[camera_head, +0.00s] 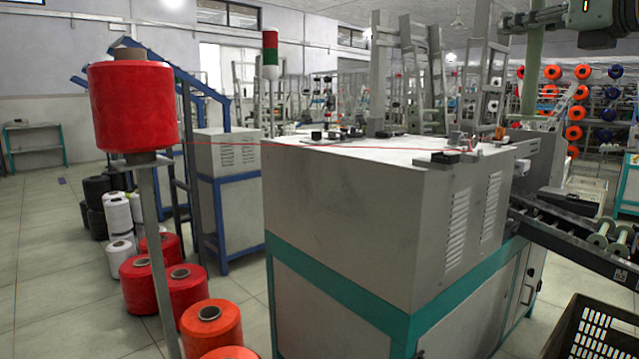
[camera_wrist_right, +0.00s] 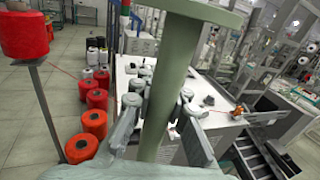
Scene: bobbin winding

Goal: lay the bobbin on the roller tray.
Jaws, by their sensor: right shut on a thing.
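The bobbin, a pale green tube with a wide flange (camera_wrist_right: 166,70), stands tilted between the fingers of my right gripper (camera_wrist_right: 158,112) in the wrist view. In the head view my right gripper (camera_head: 536,18) is at the top right, shut on the upper part of the bobbin (camera_head: 534,62), high above the machine. The dark roller tray (camera_head: 570,222) slopes out from the machine's right side, below and apart from the bobbin. Pale rollers or spools (camera_head: 608,238) show on it. My left gripper is out of view.
The grey machine (camera_head: 345,225) fills the middle, with small fittings on top. A red thread (camera_head: 240,144) runs to it from a red yarn cone (camera_head: 132,105) on a stand at left. A dark crate (camera_head: 598,332) is at the bottom right. Open air surrounds the bobbin.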

